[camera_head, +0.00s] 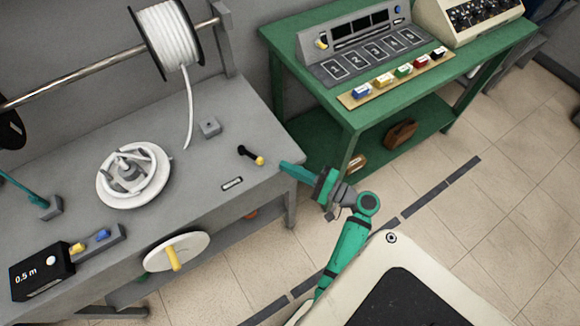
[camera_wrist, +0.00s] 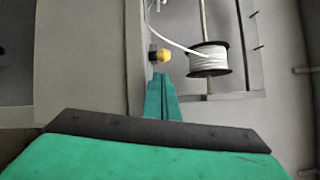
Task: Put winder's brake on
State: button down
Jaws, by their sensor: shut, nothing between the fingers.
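The brake lever (camera_head: 246,152) is a short black bar with a yellow knob (camera_head: 259,160) on the grey bench, near its right edge. The yellow knob (camera_wrist: 163,55) also shows in the wrist view, just beyond the fingertips. The winder (camera_head: 134,175) is a white disc with raised arms on the bench top. Its white crank wheel (camera_head: 190,248) with a yellow handle is on the bench front. My gripper (camera_head: 284,167) is shut and empty, pointing left at the bench's right edge, close to the knob and apparently not touching it. The wrist view shows its green fingers (camera_wrist: 161,84) together.
A spool of white cord (camera_head: 174,32) hangs on a rod over the bench; cord runs down to the bench. A small grey block (camera_head: 210,127) sits near the lever. A black "0.5 m" meter (camera_head: 42,272) stands front left. A green table (camera_head: 285,40) stands behind right.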

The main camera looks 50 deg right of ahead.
aim_at(270, 163)
jog(key=x, duration=0.7)
jog(key=shift+w, duration=0.1)
